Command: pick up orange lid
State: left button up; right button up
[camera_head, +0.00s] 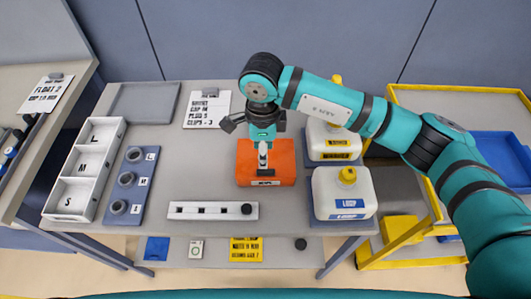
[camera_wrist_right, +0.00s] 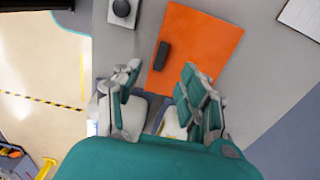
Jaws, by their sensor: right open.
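The orange lid (camera_head: 284,158) lies flat on the grey table, right of centre, with a printed label on its near edge. In the wrist view the orange lid (camera_wrist_right: 205,38) shows a dark bar-shaped handle (camera_wrist_right: 162,55) on top. My right gripper (camera_head: 262,140) is above the lid, its arm coming in from the right and partly hiding the lid. In the wrist view my right gripper (camera_wrist_right: 158,78) is open, its fingers spread with nothing between them. Contact with the lid cannot be told. My left gripper is not in view.
Two white jugs with yellow caps, a far one (camera_head: 336,142) and a near one (camera_head: 343,191), stand right of the lid. A slotted white strip (camera_head: 213,211) lies in front. A blue peg rack (camera_head: 131,184) and white sorting tray (camera_head: 86,169) are at left.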

aim_at(266, 170)
notch_tip(266, 170, down, 3)
jog(key=shift+f+p, duration=0.2)
jog(key=shift+p, duration=0.3)
jog(key=f, duration=0.1)
jog(key=f+p, duration=0.1)
jog(key=f, duration=0.1)
jog(key=f+p, duration=0.1)
jog(key=shift+w+d+f, duration=0.1)
jog(key=shift+d+f, duration=0.05)
jog(key=shift+d, duration=0.2)
jog(key=shift+f, duration=0.3)
jog(key=c, duration=0.8)
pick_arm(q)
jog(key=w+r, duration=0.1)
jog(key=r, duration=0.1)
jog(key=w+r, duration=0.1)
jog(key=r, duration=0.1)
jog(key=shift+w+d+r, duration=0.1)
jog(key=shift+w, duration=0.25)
pick_arm(e)
grip_shut()
